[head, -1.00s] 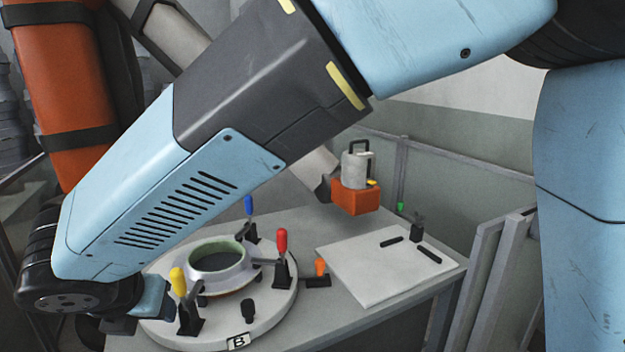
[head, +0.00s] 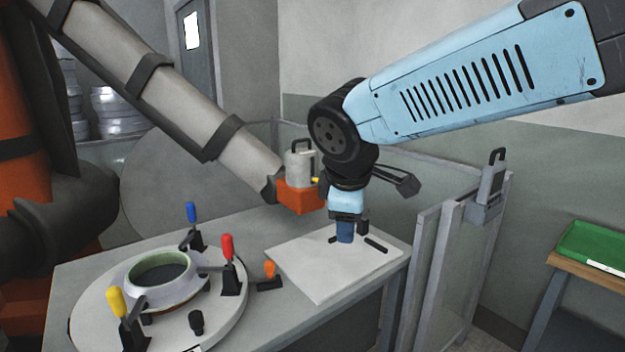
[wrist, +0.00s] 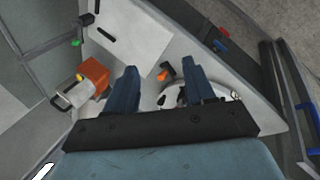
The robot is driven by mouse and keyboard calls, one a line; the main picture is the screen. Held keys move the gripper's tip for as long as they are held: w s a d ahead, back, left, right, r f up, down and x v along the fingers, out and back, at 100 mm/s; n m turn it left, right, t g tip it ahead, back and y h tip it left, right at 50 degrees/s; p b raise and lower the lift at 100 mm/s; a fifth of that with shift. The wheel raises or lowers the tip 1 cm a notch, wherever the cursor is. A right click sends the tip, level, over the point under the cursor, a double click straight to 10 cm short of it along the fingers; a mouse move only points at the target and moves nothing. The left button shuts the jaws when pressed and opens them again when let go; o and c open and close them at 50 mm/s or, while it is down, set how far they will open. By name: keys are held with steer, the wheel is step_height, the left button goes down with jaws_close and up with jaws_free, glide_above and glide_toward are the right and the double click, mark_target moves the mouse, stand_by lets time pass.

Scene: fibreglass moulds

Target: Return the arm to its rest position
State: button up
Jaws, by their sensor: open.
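My light blue arm (head: 465,90) reaches in from the upper right in the head view, bent down at a black wrist joint. My gripper (head: 345,232) points down in front of the white plate on the table, seen nearly side-on and small. In the wrist view my gripper (wrist: 160,82) shows two blue fingers spread apart with nothing between them. I cannot tell its exact height above the plate.
A round fixture (head: 225,318) with a ring (head: 165,295) and coloured clamps stands left on the table. A fence panel (head: 440,260) and green tray (head: 595,245) are right.

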steer(key=s+d+m, duration=0.4)
steer(key=d+m, duration=0.3)
steer(key=d, duration=0.1)
steer(key=s+d+m, duration=0.4)
steer(key=d+m, duration=0.4)
steer(key=d, duration=0.1)
steer(key=shift+s+d+y, duration=0.25)
steer(key=shift+s+y, duration=0.1)
steer(key=shift+y, duration=0.05)
steer(key=shift+r, duration=0.1)
steer(key=shift+c, duration=1.1)
